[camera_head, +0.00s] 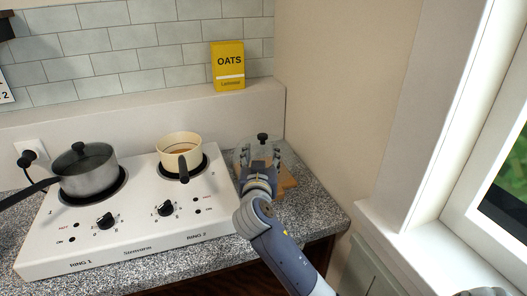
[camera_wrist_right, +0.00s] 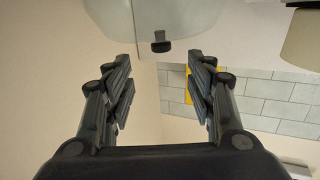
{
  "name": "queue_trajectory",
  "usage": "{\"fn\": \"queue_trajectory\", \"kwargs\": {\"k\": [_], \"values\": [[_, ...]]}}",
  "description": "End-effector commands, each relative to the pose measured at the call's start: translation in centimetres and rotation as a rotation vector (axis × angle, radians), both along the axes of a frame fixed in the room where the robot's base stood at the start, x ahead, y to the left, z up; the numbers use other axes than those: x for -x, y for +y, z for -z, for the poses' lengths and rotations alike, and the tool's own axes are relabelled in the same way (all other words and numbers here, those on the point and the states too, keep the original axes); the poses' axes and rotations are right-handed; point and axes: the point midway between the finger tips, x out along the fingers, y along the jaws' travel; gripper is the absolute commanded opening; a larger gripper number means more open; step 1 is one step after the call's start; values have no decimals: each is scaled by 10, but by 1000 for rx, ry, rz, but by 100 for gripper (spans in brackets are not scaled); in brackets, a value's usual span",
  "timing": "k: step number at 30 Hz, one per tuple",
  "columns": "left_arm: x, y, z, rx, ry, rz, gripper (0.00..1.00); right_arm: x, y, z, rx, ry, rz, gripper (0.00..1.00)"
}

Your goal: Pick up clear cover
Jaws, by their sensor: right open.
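The clear cover (camera_head: 249,153) is a see-through dome with a black knob (camera_head: 262,137) on top. It stands over a wooden board (camera_head: 288,181) on the counter, right of the stove. My right gripper (camera_head: 261,158) is open in front of the cover and overlaps it in the head view. In the right wrist view the picture looks upside down; the cover (camera_wrist_right: 150,14) shows at the top edge, its knob (camera_wrist_right: 161,46) beyond and between the open fingers (camera_wrist_right: 158,65). Nothing is between the fingers. My left gripper is not in view.
A white two-ring stove (camera_head: 135,225) carries a lidded grey pot (camera_head: 88,176) and a cream saucepan (camera_head: 180,142), whose dark handle points forward. A yellow oats box (camera_head: 228,66) stands on the ledge behind. A wall and window sill (camera_head: 400,235) bound the right side.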

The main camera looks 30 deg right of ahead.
Motion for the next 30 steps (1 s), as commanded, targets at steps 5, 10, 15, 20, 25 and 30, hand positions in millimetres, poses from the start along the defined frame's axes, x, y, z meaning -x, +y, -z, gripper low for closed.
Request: {"fn": "queue_trajectory", "kwargs": {"k": [5, 10, 15, 20, 25, 30], "values": [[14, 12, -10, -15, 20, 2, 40, -25, -20, -2, 5, 2, 3, 51], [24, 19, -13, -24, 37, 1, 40, -41, -31, 1, 3, 1, 2, 51], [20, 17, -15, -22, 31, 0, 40, -48, -35, 2, 1, 0, 1, 51], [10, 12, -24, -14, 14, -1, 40, -61, -44, 2, 4, 2, 2, 51], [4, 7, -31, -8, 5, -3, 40, -79, -55, 6, 3, 1, 2, 51], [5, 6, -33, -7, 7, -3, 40, -88, -61, 8, 1, 0, 1, 51]]}}
